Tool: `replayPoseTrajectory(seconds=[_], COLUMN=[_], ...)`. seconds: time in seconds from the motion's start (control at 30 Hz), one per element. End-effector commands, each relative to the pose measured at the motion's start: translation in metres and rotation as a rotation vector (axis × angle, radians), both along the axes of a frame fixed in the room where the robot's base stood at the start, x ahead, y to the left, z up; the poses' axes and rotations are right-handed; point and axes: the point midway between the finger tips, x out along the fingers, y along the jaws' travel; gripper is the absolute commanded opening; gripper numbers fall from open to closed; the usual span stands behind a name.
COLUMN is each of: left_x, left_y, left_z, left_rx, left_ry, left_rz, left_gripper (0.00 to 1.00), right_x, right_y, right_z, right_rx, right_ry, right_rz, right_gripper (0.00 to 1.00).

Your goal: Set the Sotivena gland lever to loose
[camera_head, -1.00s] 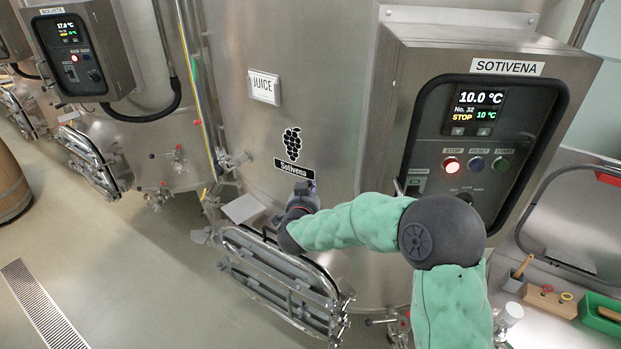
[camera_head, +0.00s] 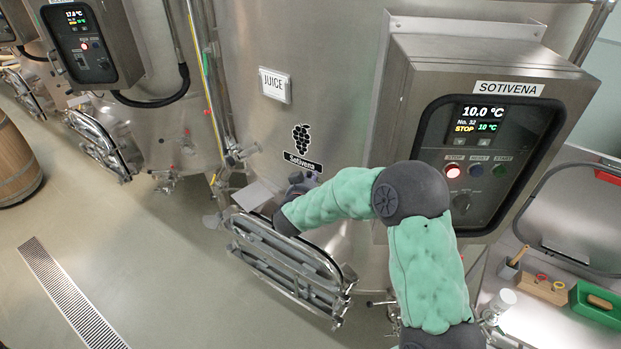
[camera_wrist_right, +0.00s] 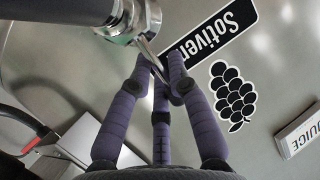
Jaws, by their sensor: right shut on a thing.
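The Sotivena vat carries a grape sign with its name label (camera_head: 302,163); part of that label also shows in the right wrist view (camera_wrist_right: 215,32). My right gripper (camera_wrist_right: 160,72) has purple fingers closed on a thin chrome lever (camera_wrist_right: 149,50), which runs from a round metal collar (camera_wrist_right: 130,22) at the top. In the head view my right gripper (camera_head: 298,184) is just below the label, with its fingertips and the lever mostly hidden behind my wrist and arm. No loose or tight marking is readable. My left gripper is not in view.
The open-framed vat door (camera_head: 290,262) juts out below my right gripper. The Sotivena control box (camera_head: 388,120) sticks out right of my arm. A JUICE plate (camera_head: 274,85) hangs above the label. A bench with a green tray (camera_head: 583,304) stands at right.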

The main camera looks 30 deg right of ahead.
Motion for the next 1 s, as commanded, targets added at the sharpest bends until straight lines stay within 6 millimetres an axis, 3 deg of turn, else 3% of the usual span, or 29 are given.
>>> replayPoseTrajectory(seconds=[0.03, 0.2, 0.23, 0.3, 0.7, 1.0], left_x=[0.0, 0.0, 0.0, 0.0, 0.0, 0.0], left_y=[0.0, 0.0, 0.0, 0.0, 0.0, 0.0], left_z=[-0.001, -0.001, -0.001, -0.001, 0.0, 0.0], left_rx=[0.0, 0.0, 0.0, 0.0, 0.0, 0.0], left_ry=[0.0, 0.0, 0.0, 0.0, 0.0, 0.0], left_rz=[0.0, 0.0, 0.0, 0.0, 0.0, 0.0], left_gripper=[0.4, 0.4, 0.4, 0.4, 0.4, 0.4], right_x=[-0.003, -0.003, -0.003, -0.003, -0.003, -0.034], right_y=[0.001, 0.001, 0.001, 0.002, 0.003, 0.038], right_z=[-0.008, -0.008, -0.008, -0.007, 0.0, 0.015], right_rx=[0.004, 0.005, 0.005, 0.005, 0.002, 0.003], right_ry=[0.015, 0.016, 0.016, 0.014, 0.003, 0.002], right_rz=[0.001, 0.001, 0.001, 0.002, 0.001, 0.004], right_gripper=[0.0, 0.0, 0.24, 0.41, 0.41, 0.41])
